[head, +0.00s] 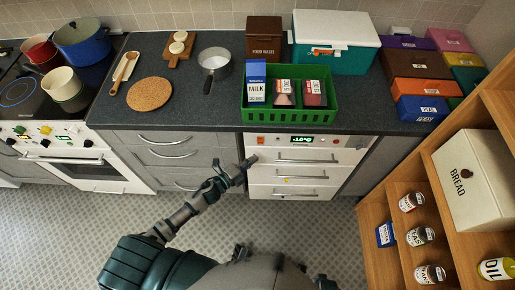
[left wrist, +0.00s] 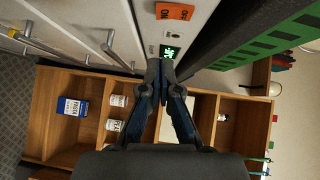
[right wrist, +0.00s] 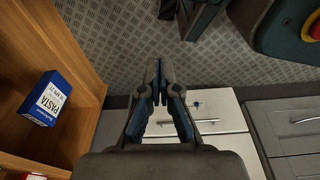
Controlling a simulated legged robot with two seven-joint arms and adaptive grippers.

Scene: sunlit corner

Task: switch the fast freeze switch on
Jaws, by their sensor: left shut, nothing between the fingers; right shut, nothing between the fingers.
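The white freezer (head: 290,167) has drawers and a control panel under the counter. An orange switch (head: 261,140) sits at the panel's left end; it shows large at the top of the left wrist view (left wrist: 174,11) with dark lettering. Its position is unclear. A lit green display (head: 301,140) is to its right and also shows in the left wrist view (left wrist: 170,52). My left gripper (head: 248,160) is shut and empty, just below and left of the switch; contact is not visible. My right gripper (right wrist: 158,70) is shut and empty in the right wrist view, above the floor.
A green crate (head: 289,116) with milk and other packs stands on the counter above the panel. Drawer handles (head: 303,161) stick out below. An open wooden shelf (head: 402,188) with jars and a bread box (head: 475,185) stands at right. The tiled floor ahead is free.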

